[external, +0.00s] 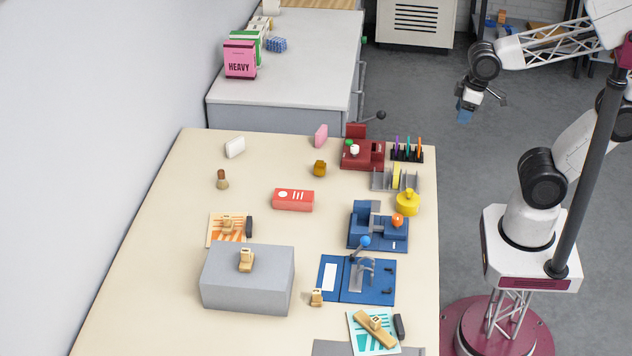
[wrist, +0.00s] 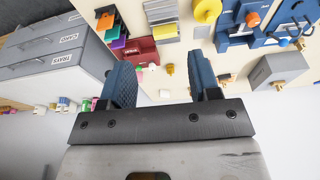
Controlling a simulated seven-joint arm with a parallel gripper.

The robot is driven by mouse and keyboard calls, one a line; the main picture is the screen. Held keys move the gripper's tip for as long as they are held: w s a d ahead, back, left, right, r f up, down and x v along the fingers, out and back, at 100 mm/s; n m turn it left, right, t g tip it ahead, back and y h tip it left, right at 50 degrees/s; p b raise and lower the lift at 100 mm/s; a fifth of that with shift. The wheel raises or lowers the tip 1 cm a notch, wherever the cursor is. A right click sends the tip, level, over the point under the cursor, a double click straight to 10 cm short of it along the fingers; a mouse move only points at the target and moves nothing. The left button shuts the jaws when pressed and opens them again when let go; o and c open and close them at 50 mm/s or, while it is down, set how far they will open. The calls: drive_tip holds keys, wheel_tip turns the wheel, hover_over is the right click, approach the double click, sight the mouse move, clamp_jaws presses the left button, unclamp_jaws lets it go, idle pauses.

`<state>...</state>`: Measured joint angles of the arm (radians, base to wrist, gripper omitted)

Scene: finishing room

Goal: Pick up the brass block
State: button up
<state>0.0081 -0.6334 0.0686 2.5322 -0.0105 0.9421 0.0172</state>
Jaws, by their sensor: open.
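The brass block (external: 320,168) is a small gold-brown piece on the beige table, left of the dark red fixture (external: 363,155) and below a pink block (external: 321,136). In the wrist view a small brass-coloured piece (wrist: 170,70) shows between my fingers, far beyond them and near the dark red fixture. My gripper (external: 465,116) is in the air beyond the table's right edge, well apart from the block. Its blue fingers (wrist: 160,62) are spread, with nothing between them.
A red box (external: 293,200), blue fixtures (external: 378,228), a yellow knobbed piece (external: 408,203) and a grey slotted rack (external: 396,181) stand around the block. A grey box (external: 248,278) stands nearer the front. A grey cabinet (external: 300,85) adjoins the back. Bare tabletop lies left of the block.

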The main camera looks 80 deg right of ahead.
drive_tip(key=shift+o, duration=0.2)
drive_tip(key=shift+o, duration=1.4)
drive_tip(key=shift+w, duration=0.1)
drive_tip(key=w+f+n+g+h, duration=0.2)
drive_tip(key=w+f+n+h, duration=0.25)
drive_tip(key=w, duration=0.65)
drive_tip(key=w+f+n+g+h, duration=0.25)
drive_tip(key=w+n, duration=0.35)
drive_tip(key=w, duration=0.5)
drive_tip(key=w+a+f+n+t+h, duration=0.1)
drive_tip(key=w+a+f+n+h, duration=0.1)
drive_tip(key=w+f, duration=0.3)
drive_tip(key=w+a+f+n+t+h, duration=0.1)
drive_tip(key=w+a+f+n+h, duration=0.1)
drive_tip(key=w+a+f+n, duration=0.2)
drive_tip(key=w+a+f+n+t+h, duration=0.1)
drive_tip(key=w+a+f+n+h, duration=0.1)
drive_tip(key=w+f, duration=0.4)
drive_tip(key=shift+w+a+n+t, duration=0.1)
drive_tip(key=shift+w+a+n, duration=0.1)
drive_tip(key=shift+w, duration=0.4)
drive_tip(key=shift+w+a+n+t, duration=0.15)
drive_tip(key=shift+w+a+n, duration=0.1)
drive_tip(key=shift+w, duration=0.35)
drive_tip(key=shift+w+a+n+t, duration=0.1)
drive_tip(key=shift+w+a+n, duration=0.1)
drive_tip(key=shift+w, duration=0.4)
